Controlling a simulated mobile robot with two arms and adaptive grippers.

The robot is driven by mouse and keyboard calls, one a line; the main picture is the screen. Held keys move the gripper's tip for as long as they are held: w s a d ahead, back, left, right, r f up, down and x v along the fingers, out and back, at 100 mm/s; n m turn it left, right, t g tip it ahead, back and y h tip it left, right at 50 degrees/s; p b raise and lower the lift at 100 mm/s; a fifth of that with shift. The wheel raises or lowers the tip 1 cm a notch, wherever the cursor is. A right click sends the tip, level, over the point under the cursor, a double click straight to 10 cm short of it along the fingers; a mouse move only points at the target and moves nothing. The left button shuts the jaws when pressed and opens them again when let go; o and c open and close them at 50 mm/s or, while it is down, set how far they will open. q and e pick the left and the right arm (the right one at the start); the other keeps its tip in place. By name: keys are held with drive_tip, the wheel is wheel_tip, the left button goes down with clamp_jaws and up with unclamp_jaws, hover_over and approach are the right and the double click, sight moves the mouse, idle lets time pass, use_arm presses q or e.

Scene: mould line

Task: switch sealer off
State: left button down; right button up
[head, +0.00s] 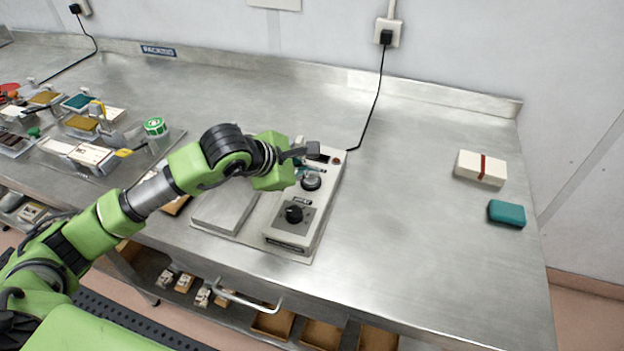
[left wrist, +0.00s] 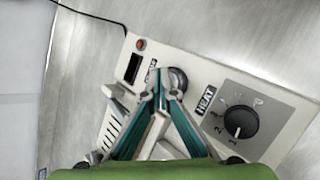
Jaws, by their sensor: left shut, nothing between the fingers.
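The sealer (head: 321,222) is a pale box with a flat metal plate on its left, standing on the steel bench. Its front carries a black heat dial (head: 294,213), which also shows in the left wrist view (left wrist: 240,122). Behind it is a dark round power knob (head: 311,182). My left gripper (head: 307,165) is over the rear of the sealer. In the left wrist view its teal fingers (left wrist: 161,100) are shut and empty, with the tips at the power knob (left wrist: 178,79). Whether they touch it I cannot tell. My right gripper is not in view.
A black cord runs from the sealer to a wall socket (head: 388,32). A white box with a red band (head: 481,168) and a teal block (head: 507,213) lie at the right. Trays of small items and a green-topped tin (head: 155,127) stand at the left.

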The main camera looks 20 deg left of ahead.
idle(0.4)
use_arm(q)
drive_tip(key=shift+r, duration=0.35)
drive_tip(key=shift+r+p, duration=0.3)
drive_tip(key=shift+r, duration=0.55)
drive_tip(key=shift+r+p, duration=0.75)
drive_tip(key=shift+r, duration=1.45)
